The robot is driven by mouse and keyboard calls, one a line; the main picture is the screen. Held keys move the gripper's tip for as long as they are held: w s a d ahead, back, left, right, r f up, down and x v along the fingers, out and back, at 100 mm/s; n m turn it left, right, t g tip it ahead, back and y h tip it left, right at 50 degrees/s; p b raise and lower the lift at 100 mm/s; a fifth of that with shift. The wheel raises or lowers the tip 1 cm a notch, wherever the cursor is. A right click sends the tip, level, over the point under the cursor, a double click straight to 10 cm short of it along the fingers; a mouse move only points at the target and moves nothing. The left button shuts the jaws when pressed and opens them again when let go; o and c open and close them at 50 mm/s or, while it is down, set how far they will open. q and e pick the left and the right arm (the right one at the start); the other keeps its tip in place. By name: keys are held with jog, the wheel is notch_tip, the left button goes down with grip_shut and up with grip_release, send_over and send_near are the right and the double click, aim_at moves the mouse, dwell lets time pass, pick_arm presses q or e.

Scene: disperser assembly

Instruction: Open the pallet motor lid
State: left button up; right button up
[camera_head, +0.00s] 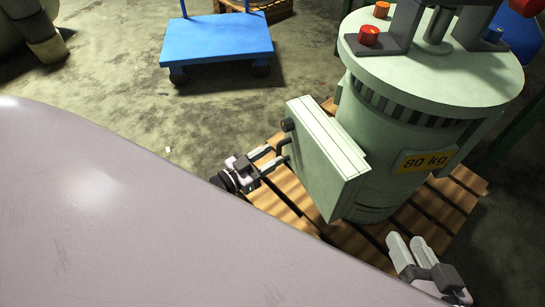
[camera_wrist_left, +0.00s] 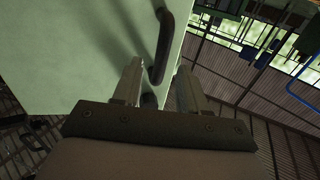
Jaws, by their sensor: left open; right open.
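The pallet motor (camera_head: 395,150) is a pale green cylinder with an "80 kg" label, standing upright on a wooden pallet. Its box-shaped lid (camera_head: 325,158) juts from the left side and looks closed. A dark handle (camera_head: 282,146) sits on the lid's left face. My left gripper (camera_head: 270,160) is open, with its fingertips close to the handle. In the left wrist view, the dark curved handle (camera_wrist_left: 162,45) reaches down between the open fingers (camera_wrist_left: 158,75); contact cannot be told. My right gripper (camera_head: 408,247) is open and empty, low in front of the motor, above the pallet.
The wooden pallet (camera_head: 290,200) lies under the motor. A blue cart (camera_head: 215,38) stands on the concrete floor at the back, with free floor (camera_head: 190,125) in front of it. Red and orange knobs (camera_head: 369,36) sit on top of the motor.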

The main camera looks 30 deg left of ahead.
pick_arm(q)
jog(key=shift+w+d, duration=0.3)
jog(key=shift+w, duration=0.35)
grip_shut()
jog(key=shift+s, duration=0.2)
